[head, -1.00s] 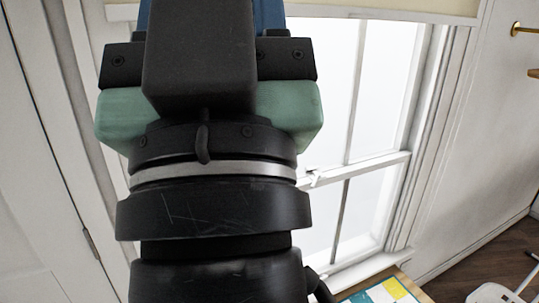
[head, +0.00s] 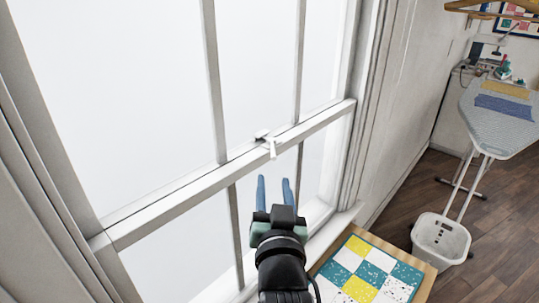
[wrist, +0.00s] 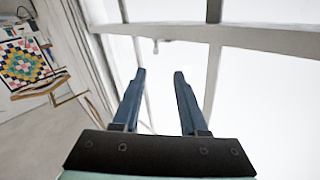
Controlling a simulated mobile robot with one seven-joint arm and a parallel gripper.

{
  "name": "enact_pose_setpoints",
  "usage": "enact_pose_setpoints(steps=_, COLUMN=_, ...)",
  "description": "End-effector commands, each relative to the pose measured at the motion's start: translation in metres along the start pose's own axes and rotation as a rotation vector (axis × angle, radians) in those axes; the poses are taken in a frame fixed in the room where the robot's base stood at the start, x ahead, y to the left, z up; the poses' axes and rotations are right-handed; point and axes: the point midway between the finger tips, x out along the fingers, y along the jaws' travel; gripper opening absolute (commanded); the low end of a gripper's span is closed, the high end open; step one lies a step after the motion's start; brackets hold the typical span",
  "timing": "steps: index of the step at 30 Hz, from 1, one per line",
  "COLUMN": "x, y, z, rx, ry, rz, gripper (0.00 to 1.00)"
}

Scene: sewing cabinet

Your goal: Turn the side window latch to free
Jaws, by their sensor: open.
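The window latch (head: 268,142) is a small white piece with a short lever, on the meeting rail of the white sash window (head: 190,192). In the wrist view the latch (wrist: 155,47) shows small and pale beyond my fingers, near the rail. My gripper (head: 274,181) has two blue fingers, open and empty. It stands just below the latch in the head view, fingers pointing up toward the rail, and looks apart from it. In the wrist view my gripper (wrist: 158,78) has nothing between its fingers.
A table (head: 424,275) with a checkered quilt piece (head: 368,270) stands below the window at the right. An ironing board (head: 500,115) and a white basket (head: 440,240) stand farther right. A wall quilt (wrist: 25,63) hangs at left in the wrist view.

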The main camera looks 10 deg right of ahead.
Motion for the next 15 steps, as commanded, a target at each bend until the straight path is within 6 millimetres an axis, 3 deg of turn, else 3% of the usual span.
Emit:
enact_pose_setpoints(steps=5, x=0.008, y=0.005, z=0.009, rx=0.004, ry=-0.014, rz=0.008, gripper=0.42)
enact_pose_setpoints(steps=15, x=0.06, y=0.004, z=0.008, rx=0.004, ry=-0.012, rz=0.007, gripper=0.42)
